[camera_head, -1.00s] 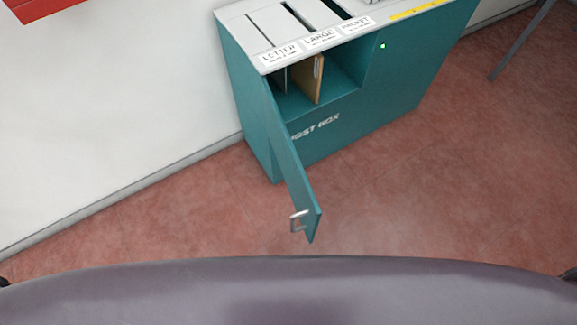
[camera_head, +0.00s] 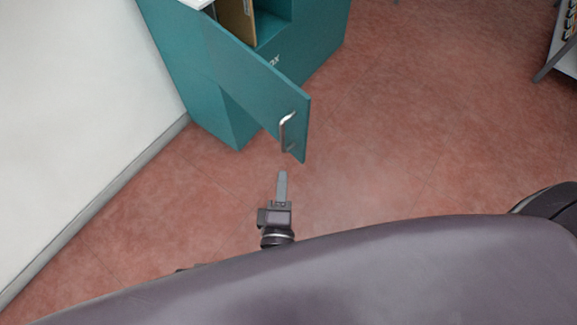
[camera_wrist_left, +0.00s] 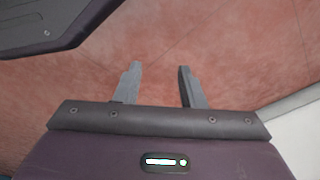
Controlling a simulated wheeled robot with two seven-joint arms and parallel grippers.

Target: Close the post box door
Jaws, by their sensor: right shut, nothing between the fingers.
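The teal post box (camera_head: 172,62) stands at the top left of the head view, its upper part cut off. Its door (camera_head: 248,82) is open and swung out towards me, with the outer face showing. A silver handle (camera_head: 284,132) sits near the door's free edge. My right gripper (camera_head: 282,172) is shut and empty, pointing up the picture a little below the door's lower free corner and apart from it. My left gripper (camera_wrist_left: 158,68) shows only in the left wrist view, its fingers apart with only floor between them.
Inside the box's opening stands a brown parcel (camera_head: 238,20). A white wall (camera_head: 70,110) runs along the left. A shelf or rack (camera_head: 566,45) stands at the far right. The reddish floor (camera_head: 400,130) right of the door is clear.

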